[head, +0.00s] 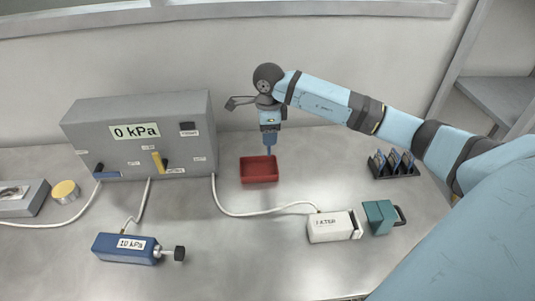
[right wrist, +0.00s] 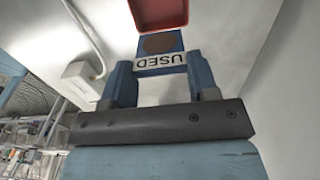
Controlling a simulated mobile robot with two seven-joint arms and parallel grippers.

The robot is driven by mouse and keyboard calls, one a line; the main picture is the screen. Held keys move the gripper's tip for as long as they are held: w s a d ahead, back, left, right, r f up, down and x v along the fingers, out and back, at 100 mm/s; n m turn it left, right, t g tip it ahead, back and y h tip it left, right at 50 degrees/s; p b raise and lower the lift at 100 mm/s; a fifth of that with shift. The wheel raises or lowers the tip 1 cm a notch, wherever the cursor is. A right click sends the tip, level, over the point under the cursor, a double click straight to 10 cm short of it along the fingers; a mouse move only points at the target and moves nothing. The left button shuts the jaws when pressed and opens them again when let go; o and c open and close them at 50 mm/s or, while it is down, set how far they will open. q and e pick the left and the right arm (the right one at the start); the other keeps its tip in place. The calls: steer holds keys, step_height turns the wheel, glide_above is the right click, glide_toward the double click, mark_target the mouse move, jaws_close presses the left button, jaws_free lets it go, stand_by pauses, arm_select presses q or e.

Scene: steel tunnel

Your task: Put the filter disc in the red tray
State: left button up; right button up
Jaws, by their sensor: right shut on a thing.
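My right gripper (head: 269,131) reaches in from the right and points down just behind the red tray (head: 259,178). It is shut on the filter disc (right wrist: 161,44), a blue square frame with a brown round middle and a "USED" label. In the head view the disc shows only as a thin blue edge below the fingers (head: 269,151). The red tray, apparently empty, also shows at the top of the right wrist view (right wrist: 158,12). The disc is near the tray's back edge; I cannot tell whether they touch. My left gripper is not in view.
A grey box (head: 90,140) reading "0 kPa" stands left of the tray. A white filter housing (head: 328,228) and teal part (head: 378,217) lie front right. A black rack (head: 394,173) holds several blue pieces. Hoses cross the bench.

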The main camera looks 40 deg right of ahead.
step_height(320, 180, down, 9)
steer(key=shift+f+p, duration=0.1)
steer(key=shift+p, duration=0.2)
steer(key=o, duration=0.9)
steer(key=shift+f, duration=0.1)
steer(key=shift+r, duration=0.2)
step_height(320, 180, up, 12)
steer(key=shift+b, duration=0.7)
